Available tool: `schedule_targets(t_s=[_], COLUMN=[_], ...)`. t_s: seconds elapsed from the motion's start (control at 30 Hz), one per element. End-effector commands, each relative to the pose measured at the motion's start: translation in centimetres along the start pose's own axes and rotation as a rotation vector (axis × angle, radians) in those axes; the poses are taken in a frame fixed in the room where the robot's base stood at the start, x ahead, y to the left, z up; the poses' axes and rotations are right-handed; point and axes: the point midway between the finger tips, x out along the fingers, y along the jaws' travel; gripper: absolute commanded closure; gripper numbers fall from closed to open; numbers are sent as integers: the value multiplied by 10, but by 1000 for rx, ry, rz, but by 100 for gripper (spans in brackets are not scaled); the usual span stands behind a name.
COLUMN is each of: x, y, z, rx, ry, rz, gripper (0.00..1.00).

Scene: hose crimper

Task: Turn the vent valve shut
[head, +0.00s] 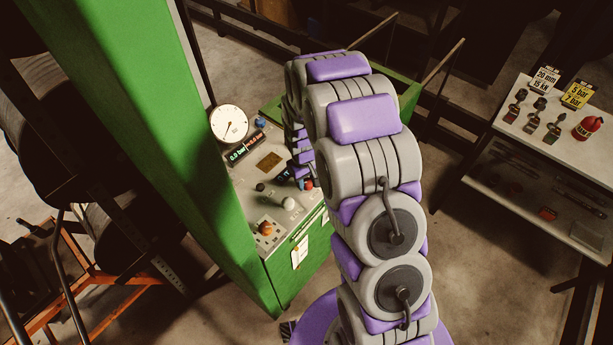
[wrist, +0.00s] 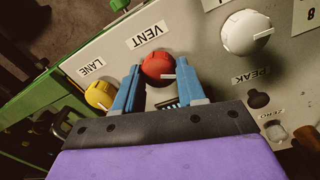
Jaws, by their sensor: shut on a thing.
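The vent valve is a red round knob (wrist: 157,66) with a white pointer line toward the right in the wrist view. The upside-down label VENT (wrist: 149,35) is beside it on the grey panel. My gripper (wrist: 160,72) has its two blue fingers on either side of the red knob, shut on it. In the head view the red knob (head: 309,183) shows small beside my arm. My gripper is mostly hidden there behind the arm links.
A yellow knob (wrist: 99,94) labelled LANE and a white knob (wrist: 245,32) labelled PEAK flank the valve closely. The green machine's panel also carries a round gauge (head: 229,123), a lit display (head: 246,147) and an orange knob (head: 265,228). A side table (head: 545,135) stands right.

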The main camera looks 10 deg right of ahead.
Motion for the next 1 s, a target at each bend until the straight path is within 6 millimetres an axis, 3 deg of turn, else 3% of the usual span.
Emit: schedule_targets(t_s=[0.5,1.0], x=[-2,-2], y=[0,0], z=[-2,-1], rx=[-378,-476], ry=[25,30], rz=[3,4], gripper=[91,91])
